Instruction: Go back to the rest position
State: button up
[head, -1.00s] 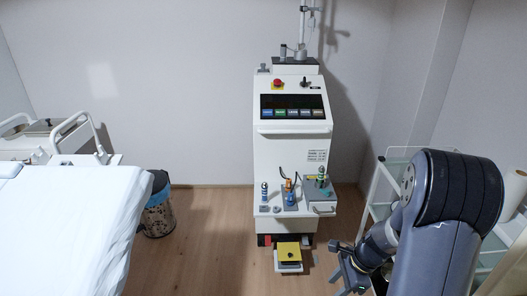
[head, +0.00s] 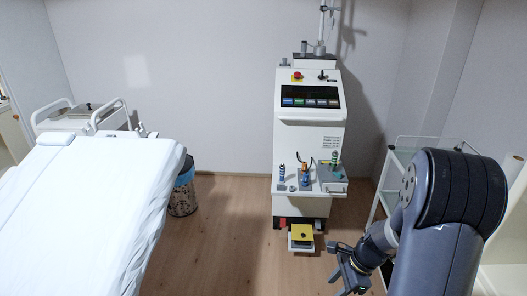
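My gripper (head: 343,266) is at the lower right of the head view, at the end of my folded dark arm. It is over the floor, in front of and to the right of the white machine's base. Nothing shows held in it, but its fingers are small and dark, so I cannot tell how far apart they are. The white machine (head: 309,149) stands against the back wall, with a dark screen, a red button and a front shelf bearing small coloured parts. A yellow pedal (head: 302,234) sits at its foot.
The couch (head: 85,215) with a white cover fills the left side. A patterned bin (head: 183,198) stands beside it. A white trolley (head: 85,119) is behind the couch. A glass-shelved rack (head: 400,157) stands at the right behind my arm. The wooden floor between couch and machine is clear.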

jog(key=s+a+f+n+h+b, duration=0.2)
jog(key=s+f+n+b, duration=0.3)
jog(key=f+b, duration=0.4)
jog(key=shift+s+a+n+t+b, duration=0.25)
jog(key=shift+a+n+b, duration=0.35)
jog(key=shift+b, duration=1.35)
jog(key=shift+d, duration=0.15)
